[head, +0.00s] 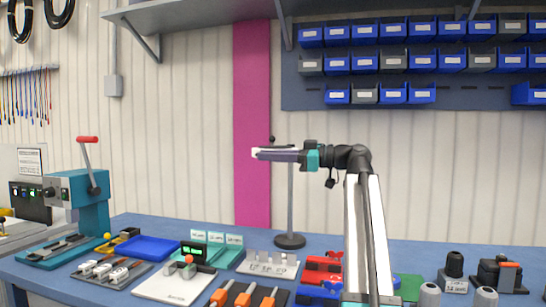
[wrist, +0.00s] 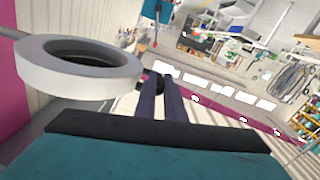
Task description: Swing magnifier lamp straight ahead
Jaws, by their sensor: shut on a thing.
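The magnifier lamp stands at the back of the blue bench on a round dark base (head: 289,241) with a thin grey upright pole (head: 290,200). Its white ring head (wrist: 115,85) fills the upper left of the wrist view, with a dark opening. In the head view only a pale bit of the head shows, at the far end of my fingers. My gripper (head: 259,153) reaches left across the pole, fingers level. In the wrist view my dark fingers (wrist: 160,88) are close together on a small dark part beside the ring, mostly hidden between the tips.
Blue bins (head: 395,62) hang on the wall at upper right, and a grey shelf (head: 190,14) runs above. A teal press (head: 85,200) with a red-handled lever stands at left. Tools, trays and small fixtures crowd the bench front. Air around the lamp's head looks clear.

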